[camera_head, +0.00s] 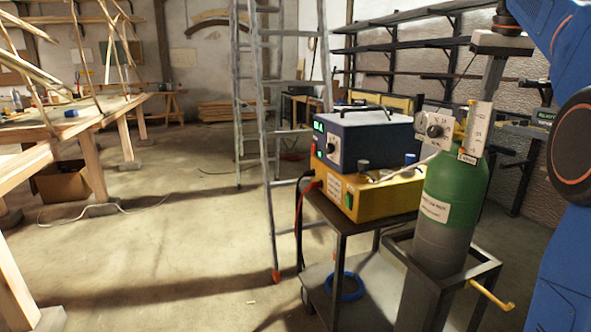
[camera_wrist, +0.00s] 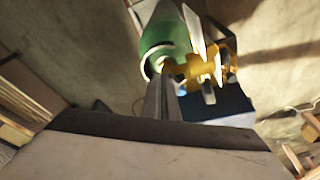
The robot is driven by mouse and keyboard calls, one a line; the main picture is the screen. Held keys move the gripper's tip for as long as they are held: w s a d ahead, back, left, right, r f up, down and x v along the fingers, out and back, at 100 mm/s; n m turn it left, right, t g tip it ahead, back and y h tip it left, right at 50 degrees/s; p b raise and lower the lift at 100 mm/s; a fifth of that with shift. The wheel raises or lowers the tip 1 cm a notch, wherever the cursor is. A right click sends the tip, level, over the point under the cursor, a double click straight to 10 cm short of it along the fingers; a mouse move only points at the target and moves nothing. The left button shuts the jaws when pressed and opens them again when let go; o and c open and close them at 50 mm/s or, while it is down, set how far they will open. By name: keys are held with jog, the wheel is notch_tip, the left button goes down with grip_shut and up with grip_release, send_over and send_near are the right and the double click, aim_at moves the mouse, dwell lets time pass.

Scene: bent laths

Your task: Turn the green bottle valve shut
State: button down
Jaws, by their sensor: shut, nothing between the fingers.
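The bottle (camera_head: 452,190) stands upright in the trolley's rack, green on its upper part and grey below, with white labels. A brass valve and regulator (camera_head: 460,130) sit at its top, partly hidden by white plates, so I cannot make out the handwheel. My gripper (camera_head: 488,92) points down from above, its fingers shut and empty, over the bottle's top. In the wrist view my gripper (camera_wrist: 160,82) has its fingertips close to the top of the green bottle (camera_wrist: 163,32). Brass fittings (camera_wrist: 198,68) show to the right of the tips. I cannot tell whether they touch.
A dark blue unit (camera_head: 365,142) sits on a yellow box (camera_head: 370,190) on the trolley (camera_head: 345,222), left of the bottle. A ladder (camera_head: 263,130) stands further left. A long wooden bench (camera_head: 60,150) is at the far left. The floor between is mostly clear.

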jog(key=shift+f, duration=1.2)
jog(key=shift+a, duration=0.95)
jog(key=shift+w+a, duration=0.35)
jog(key=shift+a, duration=0.35)
jog(key=shift+s, duration=0.1)
notch_tip(320, 180, up, 6)
jog(key=shift+s+a, duration=0.2)
jog(key=shift+s, duration=0.05)
dwell(0.8)
